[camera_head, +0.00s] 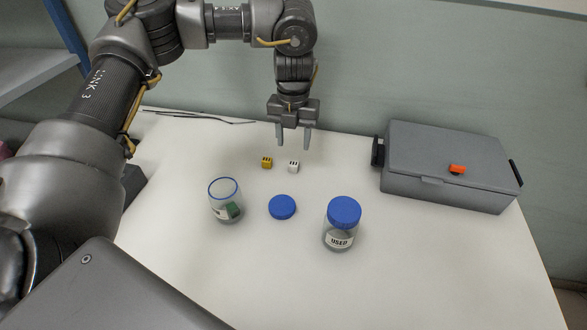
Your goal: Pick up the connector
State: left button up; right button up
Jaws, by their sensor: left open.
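Two small block-shaped connectors lie side by side on the white table: a yellow one (267,162) and a white one (293,166), both with dark marks on them. A small orange piece (457,169) lies on the lid of the grey case. A green piece (233,210) sits inside the open clear jar (222,205). My left gripper (293,142) is open and empty, fingers pointing down. In the picture it appears just above the white connector; its exact height is hard to tell. My right gripper is not in view.
A blue lid (282,207) lies flat beside the open jar. A closed jar (341,224) with a blue lid and a "USED" label stands to its right. The grey case (447,184) fills the table's back right. The front and right front of the table are clear.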

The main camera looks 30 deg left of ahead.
aim_at(293, 163)
pick_arm(q)
jog(key=shift+s+d+f, duration=0.1)
jog(key=shift+s+f, duration=0.05)
jog(key=shift+f, duration=1.7)
jog(key=shift+s+d+f, duration=0.1)
jog(key=shift+f, duration=1.7)
jog(key=c, duration=1.1)
jog(key=shift+o, duration=0.2)
jog(key=shift+r, duration=0.1)
jog(key=shift+r, duration=0.6)
jog(key=s+d+r, duration=0.4)
jog(key=s+r, duration=0.7)
jog(key=s, duration=0.2)
jog(key=shift+s+d+r, duration=0.15)
jog(key=shift+r, duration=0.15)
